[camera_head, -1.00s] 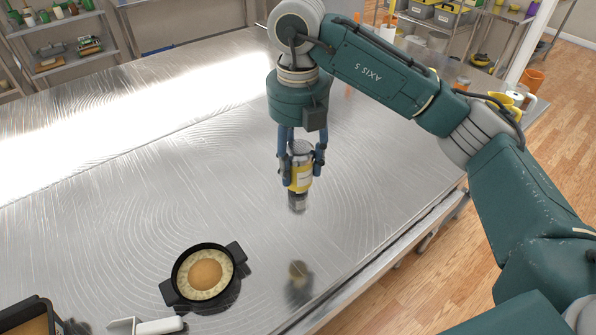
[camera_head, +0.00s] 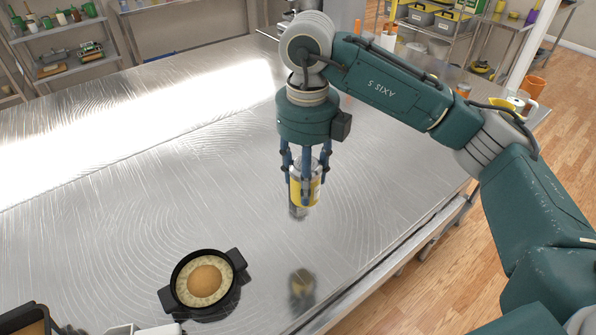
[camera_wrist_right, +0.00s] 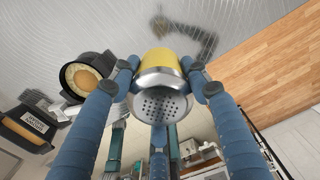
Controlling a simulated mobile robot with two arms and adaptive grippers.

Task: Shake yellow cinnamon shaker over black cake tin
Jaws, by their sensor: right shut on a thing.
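The yellow cinnamon shaker (camera_head: 299,190) hangs in my right gripper (camera_head: 306,178), above the metal table. My right gripper's fingers are shut around its body. In the right wrist view, the shaker (camera_wrist_right: 163,60) shows its silver perforated end facing the camera, between the blue fingers. The black cake tin (camera_head: 170,300) stands on the table, lower left of the shaker, with a round pale cake with a brown middle in it. The tin (camera_wrist_right: 70,92) also shows at the left of the wrist view. The shaker is not over it. My left gripper is not in view.
A dark rectangular tin (camera_head: 44,314) is at the lower left edge; the wrist view shows it with a loaf inside (camera_wrist_right: 25,127). A white object (camera_head: 145,330) is cut off at the bottom edge. The table (camera_head: 120,210) is largely clear. Shelves (camera_head: 70,62) stand behind.

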